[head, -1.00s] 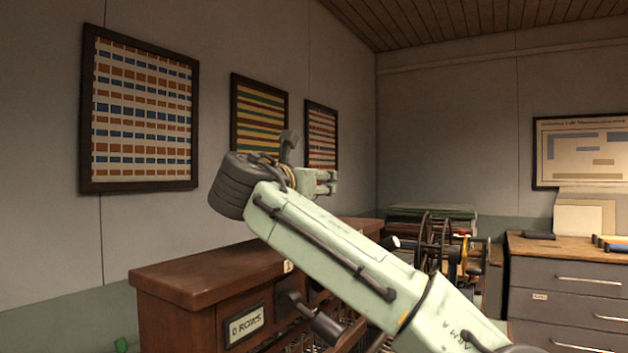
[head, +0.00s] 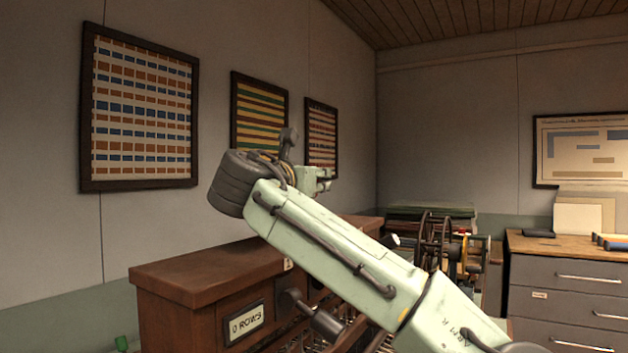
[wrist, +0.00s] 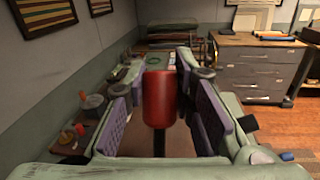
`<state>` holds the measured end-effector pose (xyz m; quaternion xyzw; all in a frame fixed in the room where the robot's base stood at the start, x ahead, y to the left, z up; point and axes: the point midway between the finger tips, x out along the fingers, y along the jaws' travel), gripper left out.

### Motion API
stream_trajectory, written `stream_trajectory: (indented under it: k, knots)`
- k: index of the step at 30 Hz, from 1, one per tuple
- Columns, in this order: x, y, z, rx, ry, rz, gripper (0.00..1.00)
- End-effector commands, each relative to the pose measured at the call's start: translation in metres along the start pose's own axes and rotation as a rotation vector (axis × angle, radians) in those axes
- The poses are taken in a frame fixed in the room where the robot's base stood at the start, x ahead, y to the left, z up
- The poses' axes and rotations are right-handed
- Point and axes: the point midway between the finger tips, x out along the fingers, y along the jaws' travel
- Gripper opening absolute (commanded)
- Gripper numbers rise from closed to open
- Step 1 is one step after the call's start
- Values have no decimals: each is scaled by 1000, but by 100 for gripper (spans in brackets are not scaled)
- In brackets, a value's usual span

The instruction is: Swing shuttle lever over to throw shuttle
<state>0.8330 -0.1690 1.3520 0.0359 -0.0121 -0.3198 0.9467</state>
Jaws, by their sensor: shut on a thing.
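A red cylindrical knob on a dark stem (wrist: 157,95), apparently the shuttle lever's handle, stands upright between the purple-padded fingers of my gripper (wrist: 157,88) in the wrist view. My gripper is shut on this knob. In the head view my gripper (head: 322,180) is mostly behind my own wrist, above the brown wooden loom body (head: 215,268), and the knob is hidden there. A small sign reading "0 ROWS" (head: 246,323) is on the loom's front. The shuttle cannot be made out.
A grey drawer cabinet (head: 565,290) stands at the right. A dark spoked wheel (head: 434,240) and stacked cloth (head: 430,211) are beyond the loom. Small items, including an orange-red one (wrist: 94,102), lie on the surface left of my gripper. Framed textiles (head: 140,110) hang on the wall.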

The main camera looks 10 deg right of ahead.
Motion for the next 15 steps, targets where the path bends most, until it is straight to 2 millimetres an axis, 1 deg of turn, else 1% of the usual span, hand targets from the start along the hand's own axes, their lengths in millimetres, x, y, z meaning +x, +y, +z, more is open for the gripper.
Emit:
stream_trajectory:
  k: [7,10,15]
  knots:
    - [-1,0,-1,-2,-8,1,0]
    - [-6,1,-2,-11,-65,6,0]
    - [-12,2,4,-21,-133,10,0]
